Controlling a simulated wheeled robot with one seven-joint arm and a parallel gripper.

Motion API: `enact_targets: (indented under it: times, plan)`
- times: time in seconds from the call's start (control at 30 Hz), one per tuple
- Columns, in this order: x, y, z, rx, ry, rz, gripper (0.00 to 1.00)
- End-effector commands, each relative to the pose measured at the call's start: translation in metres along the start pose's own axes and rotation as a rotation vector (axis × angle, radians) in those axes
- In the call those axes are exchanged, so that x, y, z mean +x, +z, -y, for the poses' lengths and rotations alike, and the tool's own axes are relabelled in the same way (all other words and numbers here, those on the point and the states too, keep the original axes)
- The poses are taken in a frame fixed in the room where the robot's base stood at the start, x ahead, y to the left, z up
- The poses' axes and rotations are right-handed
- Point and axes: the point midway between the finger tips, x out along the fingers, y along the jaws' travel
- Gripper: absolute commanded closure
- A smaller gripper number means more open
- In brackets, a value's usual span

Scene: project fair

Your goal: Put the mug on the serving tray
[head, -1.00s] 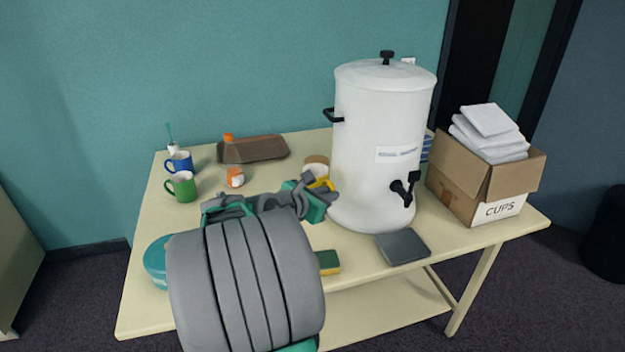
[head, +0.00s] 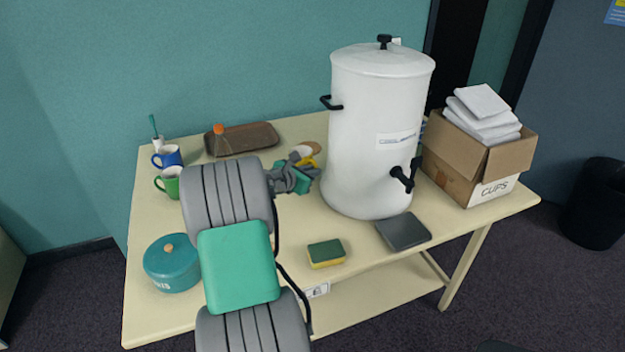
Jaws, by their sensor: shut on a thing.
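The brown serving tray (head: 258,145) lies at the back of the table, left of the white urn. My gripper (head: 303,174) is beside the urn's left side, reached over the middle of the table. It is shut on a small item with a yellow part (head: 309,162), which looks like a yellow mug mostly hidden by the fingers. I cannot tell whether it touches the table. A blue mug (head: 172,156) and a green mug (head: 172,186) stand upright at the left edge, the green one partly behind my arm.
The tall white urn (head: 375,130) stands close right of my gripper. A teal pot (head: 172,270), a sponge (head: 326,254) and a dark grey slab (head: 404,233) lie nearer the front. A cardboard box (head: 470,170) fills the right end.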

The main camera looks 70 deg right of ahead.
Motion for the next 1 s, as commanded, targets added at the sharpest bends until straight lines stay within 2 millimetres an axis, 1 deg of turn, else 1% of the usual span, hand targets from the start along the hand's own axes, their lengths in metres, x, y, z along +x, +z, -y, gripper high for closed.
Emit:
enact_targets:
  times: [0.03, 0.1, 0.27, 0.4, 0.5, 0.63, 0.67, 0.73, 0.77, 1.0]
  plan:
    - [0.009, -0.004, -0.004, 0.001, 0.0, 0.003, 1.0]
    - [0.018, -0.009, -0.007, 0.003, 0.001, 0.005, 1.0]
    - [0.033, -0.021, -0.009, 0.002, -0.001, 0.003, 1.0]
    - [0.04, -0.041, -0.006, 0.003, 0.0, 0.004, 1.0]
    - [0.042, -0.045, -0.005, 0.005, 0.001, 0.006, 1.0]
    - [0.042, -0.045, -0.005, 0.005, 0.001, 0.005, 1.0]
    - [0.042, -0.047, -0.004, 0.003, 0.0, 0.003, 0.86]
    - [0.042, -0.047, -0.004, 0.003, 0.0, 0.003, 0.8]
    - [0.042, -0.047, -0.004, 0.003, 0.0, 0.003, 0.79]
    - [0.04, -0.046, -0.005, 0.003, 0.001, 0.003, 0.79]
